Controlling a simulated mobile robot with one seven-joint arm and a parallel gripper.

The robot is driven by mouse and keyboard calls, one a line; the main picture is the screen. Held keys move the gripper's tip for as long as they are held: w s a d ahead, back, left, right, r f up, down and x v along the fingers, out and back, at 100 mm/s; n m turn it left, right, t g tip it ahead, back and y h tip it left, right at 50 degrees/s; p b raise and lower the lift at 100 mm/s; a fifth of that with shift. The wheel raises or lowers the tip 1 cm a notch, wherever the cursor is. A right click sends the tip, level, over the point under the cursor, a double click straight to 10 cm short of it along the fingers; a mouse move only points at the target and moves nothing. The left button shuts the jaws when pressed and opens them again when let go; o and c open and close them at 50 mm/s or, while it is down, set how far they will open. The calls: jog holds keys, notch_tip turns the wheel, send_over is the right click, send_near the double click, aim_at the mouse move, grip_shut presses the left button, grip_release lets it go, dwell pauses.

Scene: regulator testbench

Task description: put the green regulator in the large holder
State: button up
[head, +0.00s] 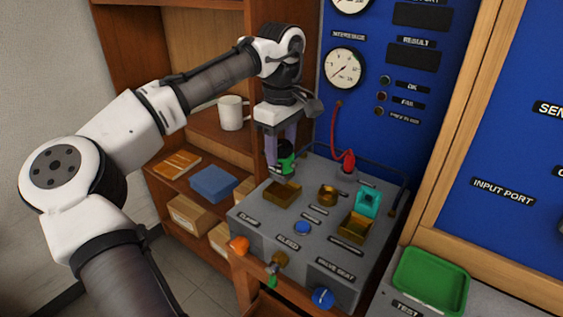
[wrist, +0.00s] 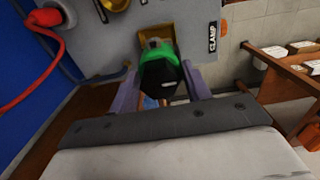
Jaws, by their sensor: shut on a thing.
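The green regulator (head: 286,160), green with a black end, is held between the purple fingers of my gripper (head: 280,164) in the head view. It hangs over the back left of the grey testbench, just above and behind a wide square brass holder (head: 282,194), which looks like the large holder. In the wrist view the regulator (wrist: 160,68) sits between both fingers, its dark end towards the camera. Part of the brass holder (wrist: 157,33) shows beyond it, and the regulator hides the rest. I cannot tell whether they touch.
A smaller round brass holder (head: 328,194) and a brass box with a raised teal lid (head: 368,201) stand to the right. A red hose (head: 335,130) runs to a red fitting behind. A green tray (head: 430,280) lies at lower right. A shelf with a mug (head: 232,112) is left.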

aim_at(281, 165)
jog(key=shift+f+p, duration=0.35)
jog(key=shift+f, duration=2)
jog(key=shift+f, duration=0.1)
jog(key=o, duration=1.4)
notch_tip(281, 165, up, 12)
jog(key=shift+r+b, duration=0.1)
jog(key=shift+b, duration=0.65)
